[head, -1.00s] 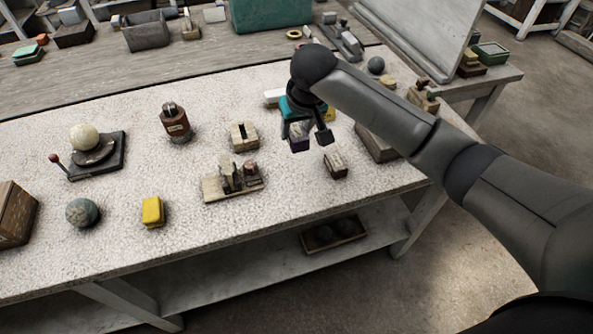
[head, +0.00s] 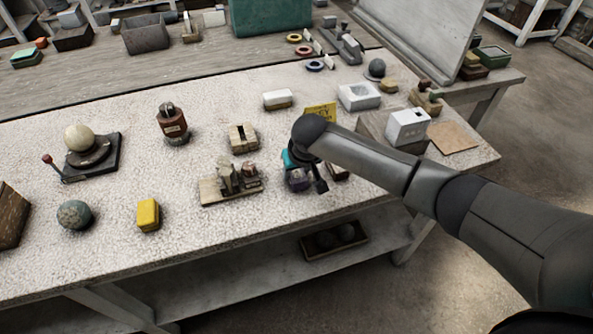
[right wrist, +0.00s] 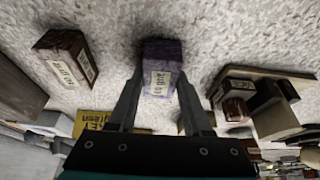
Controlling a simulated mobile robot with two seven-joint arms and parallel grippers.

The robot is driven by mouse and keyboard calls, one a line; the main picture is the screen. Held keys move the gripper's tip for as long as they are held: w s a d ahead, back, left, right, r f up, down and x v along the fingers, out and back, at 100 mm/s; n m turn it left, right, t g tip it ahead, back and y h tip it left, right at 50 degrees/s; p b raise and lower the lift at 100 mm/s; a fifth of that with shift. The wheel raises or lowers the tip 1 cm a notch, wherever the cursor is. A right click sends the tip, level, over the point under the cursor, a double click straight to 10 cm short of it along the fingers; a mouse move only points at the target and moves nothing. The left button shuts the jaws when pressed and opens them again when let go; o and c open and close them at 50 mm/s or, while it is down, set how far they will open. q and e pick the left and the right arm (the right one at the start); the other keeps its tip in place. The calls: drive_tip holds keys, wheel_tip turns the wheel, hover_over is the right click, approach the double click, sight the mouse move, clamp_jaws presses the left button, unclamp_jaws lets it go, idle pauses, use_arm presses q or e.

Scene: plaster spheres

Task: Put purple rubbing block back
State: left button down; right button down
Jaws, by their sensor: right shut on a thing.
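The purple rubbing block (right wrist: 162,72) shows between the fingertips of my right gripper in the right wrist view, with a pale label on its side. In the head view the block (head: 298,184) is partly covered by the gripper. My right gripper (head: 305,184) is shut on the block, low over the front part of the speckled table; I cannot tell whether the block touches the table. It also shows in the right wrist view (right wrist: 162,82). My left gripper is not in view.
A dark labelled block (right wrist: 66,66) stands close on one side, a wooden rack (head: 229,186) on the other. A yellow sign (head: 320,114) stands behind. A yellow block (head: 148,213) lies further left.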

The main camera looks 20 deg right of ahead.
drive_tip(key=shift+c, duration=1.7)
unclamp_jaws()
drive_tip(key=shift+f, duration=0.1)
drive_tip(key=shift+r, duration=0.25)
drive_tip(key=p+v, duration=0.3)
drive_tip(key=v, duration=0.8)
drive_tip(key=shift+s+r, duration=0.25)
drive_tip(key=shift+r, duration=0.1)
